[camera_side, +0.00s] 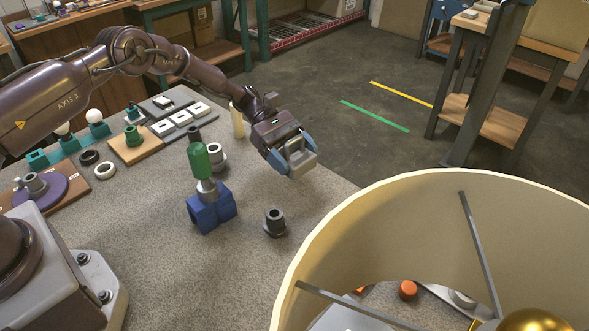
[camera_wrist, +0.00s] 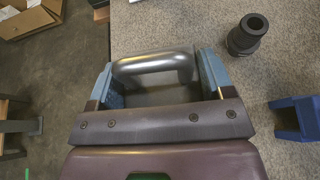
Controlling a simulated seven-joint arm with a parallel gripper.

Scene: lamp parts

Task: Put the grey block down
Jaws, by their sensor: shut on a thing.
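My gripper (camera_side: 291,152) is shut on the grey block (camera_side: 301,160), with one blue finger on each side of it. The block has a rounded, handle-like bar, which shows between the fingers in the wrist view (camera_wrist: 155,63). In the side view the block appears at the right edge of the speckled table (camera_side: 150,265). In the wrist view the table edge runs behind it, with floor to the left. Its underside is hidden, and I cannot tell whether it touches the table.
A dark ringed part (camera_side: 275,222) and a blue block holding a green-handled tool (camera_side: 201,162) stand on the table near my gripper. A large cream lampshade (camera_side: 400,215) fills the lower right. Bare tabletop lies between the dark part and the table edge.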

